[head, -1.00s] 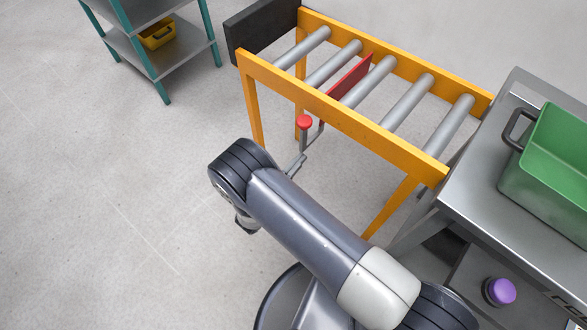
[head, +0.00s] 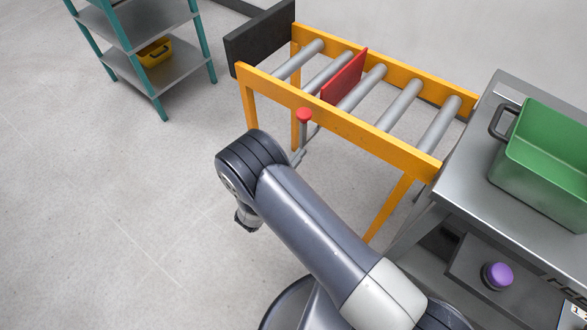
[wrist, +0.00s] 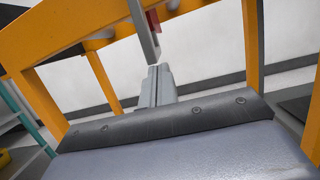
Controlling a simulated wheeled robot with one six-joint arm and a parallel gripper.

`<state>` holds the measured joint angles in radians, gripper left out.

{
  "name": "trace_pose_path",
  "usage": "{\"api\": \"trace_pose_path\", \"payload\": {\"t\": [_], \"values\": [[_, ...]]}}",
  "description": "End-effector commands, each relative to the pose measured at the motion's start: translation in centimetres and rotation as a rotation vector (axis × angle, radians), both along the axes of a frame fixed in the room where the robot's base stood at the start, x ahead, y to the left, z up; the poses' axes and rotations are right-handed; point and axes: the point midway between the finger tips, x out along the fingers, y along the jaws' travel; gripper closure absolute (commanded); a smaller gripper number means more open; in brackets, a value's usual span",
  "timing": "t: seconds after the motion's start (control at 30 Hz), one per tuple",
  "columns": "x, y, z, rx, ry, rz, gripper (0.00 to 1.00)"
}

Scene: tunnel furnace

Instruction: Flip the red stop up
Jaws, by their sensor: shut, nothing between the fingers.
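The red stop (head: 345,76) is a flat red plate between the conveyor's rollers. In the head view its face shows standing up above the rollers. A grey lever with a red knob (head: 304,115) is at the conveyor's near side; in the wrist view a grey bar, seemingly this lever (wrist: 144,30), hangs just above my fingertips. My gripper (wrist: 158,72) is shut and empty, below the bar's end. I cannot tell whether they touch. In the head view my arm hides most of the gripper.
The orange conveyor frame (head: 340,118) has grey rollers and a black end plate (head: 260,46). A metal table (head: 455,190) with a green bin (head: 545,165) joins its right end. A purple button (head: 497,275) sits below. A shelf (head: 180,70) stands far left; floor at left is clear.

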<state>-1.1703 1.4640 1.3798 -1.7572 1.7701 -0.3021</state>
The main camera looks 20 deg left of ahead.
Motion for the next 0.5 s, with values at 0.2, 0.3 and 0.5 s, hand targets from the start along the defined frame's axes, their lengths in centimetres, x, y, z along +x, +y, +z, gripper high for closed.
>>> {"api": "trace_pose_path", "payload": {"t": [0.2,0.3,0.5], "values": [[0.0,0.0,3.9,0.002,-0.003,0.0,1.0],[0.0,0.0,4.8,0.001,-0.001,-0.001,1.0],[0.0,0.0,5.1,0.001,-0.002,-0.001,1.0]]}}
